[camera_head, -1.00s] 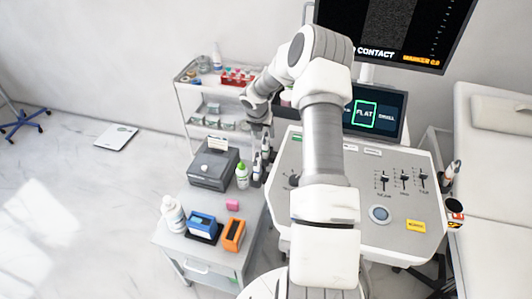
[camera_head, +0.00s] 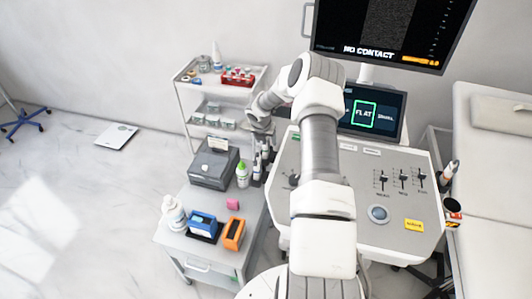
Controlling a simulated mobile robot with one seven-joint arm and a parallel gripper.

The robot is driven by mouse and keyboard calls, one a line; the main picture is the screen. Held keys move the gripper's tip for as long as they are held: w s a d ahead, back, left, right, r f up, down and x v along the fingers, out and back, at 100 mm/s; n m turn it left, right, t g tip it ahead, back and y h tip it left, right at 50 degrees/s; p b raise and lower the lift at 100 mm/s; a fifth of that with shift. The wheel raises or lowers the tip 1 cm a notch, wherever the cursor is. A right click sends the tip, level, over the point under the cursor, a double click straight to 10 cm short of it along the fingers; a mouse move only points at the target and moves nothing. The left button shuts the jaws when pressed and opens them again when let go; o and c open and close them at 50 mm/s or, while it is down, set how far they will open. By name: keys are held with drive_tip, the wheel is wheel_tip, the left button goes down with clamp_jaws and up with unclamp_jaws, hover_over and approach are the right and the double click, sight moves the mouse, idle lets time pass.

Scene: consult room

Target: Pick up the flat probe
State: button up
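My gripper (camera_head: 261,133) points down at the left edge of the ultrasound console (camera_head: 408,215). It is small and partly merged with the things under it, so I cannot tell whether its fingers are open or shut. Just below it, dark and white probe-like items (camera_head: 257,167) stand upright at the console's left side. I cannot tell which is the flat probe, or whether the gripper touches one. A small screen (camera_head: 372,113) shows "FLAT" in a green frame. The large monitor (camera_head: 392,30) reads "NO CONTACT".
A side cart (camera_head: 190,248) left of the console holds a grey printer-like box (camera_head: 214,163), a green-capped bottle (camera_head: 242,174), a white bottle (camera_head: 173,213), and blue and orange boxes. A shelf trolley (camera_head: 184,98) stands behind my gripper. An examination bed (camera_head: 497,165) is at right.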

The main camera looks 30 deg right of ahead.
clamp_jaws()
drive_tip(key=shift+r, duration=0.15)
